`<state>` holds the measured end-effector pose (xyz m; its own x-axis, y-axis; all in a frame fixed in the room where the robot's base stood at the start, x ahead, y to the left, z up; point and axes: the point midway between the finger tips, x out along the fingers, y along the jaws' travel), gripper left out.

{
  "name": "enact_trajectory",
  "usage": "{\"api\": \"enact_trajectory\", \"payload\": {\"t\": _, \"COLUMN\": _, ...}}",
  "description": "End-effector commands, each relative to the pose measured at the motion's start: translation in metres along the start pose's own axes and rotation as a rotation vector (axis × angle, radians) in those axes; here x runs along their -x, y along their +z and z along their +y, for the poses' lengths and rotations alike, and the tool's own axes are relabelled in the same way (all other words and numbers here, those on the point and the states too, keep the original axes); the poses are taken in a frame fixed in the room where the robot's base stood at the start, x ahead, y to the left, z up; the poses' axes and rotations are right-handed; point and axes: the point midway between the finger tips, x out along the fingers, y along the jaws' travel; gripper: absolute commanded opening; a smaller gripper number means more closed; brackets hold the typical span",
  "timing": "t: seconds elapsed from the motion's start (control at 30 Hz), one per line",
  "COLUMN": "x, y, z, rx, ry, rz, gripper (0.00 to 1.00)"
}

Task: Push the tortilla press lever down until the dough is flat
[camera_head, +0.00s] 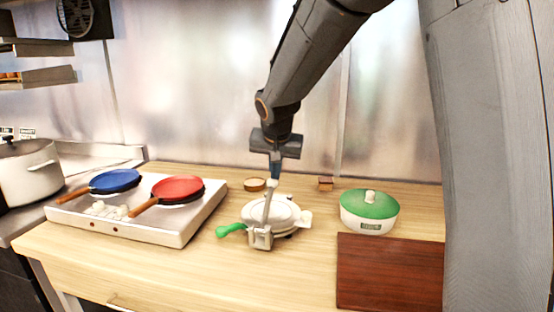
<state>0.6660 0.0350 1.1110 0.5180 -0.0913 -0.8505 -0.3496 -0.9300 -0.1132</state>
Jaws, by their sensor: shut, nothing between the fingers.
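The tortilla press (282,213) stands on the wooden counter at the middle of the head view. Its round white plates look closed, or nearly so. A pale lever (267,205) rises almost upright from the bracket at the front of the press. A green handle (231,229) sticks out at the left. My gripper (275,176) points down with its fingers shut and empty, right at the top of the lever. I cannot tell whether the fingertips touch the lever. Any dough is hidden.
A two-burner stove (165,234) with a blue pan (115,181) and a red pan (178,189) stands left. A green-lidded container (369,210) and a dark red-brown board (390,272) are right. A small round dish (254,184) and a small block (325,184) sit behind.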

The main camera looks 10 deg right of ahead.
Motion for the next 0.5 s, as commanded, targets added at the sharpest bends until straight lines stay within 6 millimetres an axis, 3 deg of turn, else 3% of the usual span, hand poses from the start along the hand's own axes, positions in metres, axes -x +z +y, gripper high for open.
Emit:
{"api": "enact_trajectory", "payload": {"t": 0.2, "x": -0.016, "y": -0.001, "z": -0.003, "rx": 0.001, "ry": 0.001, "rz": -0.001, "gripper": 0.0}}
{"api": "enact_trajectory", "payload": {"t": 0.5, "x": -0.02, "y": -0.002, "z": -0.004, "rx": -0.001, "ry": 0.0, "rz": 0.0, "gripper": 0.0}}
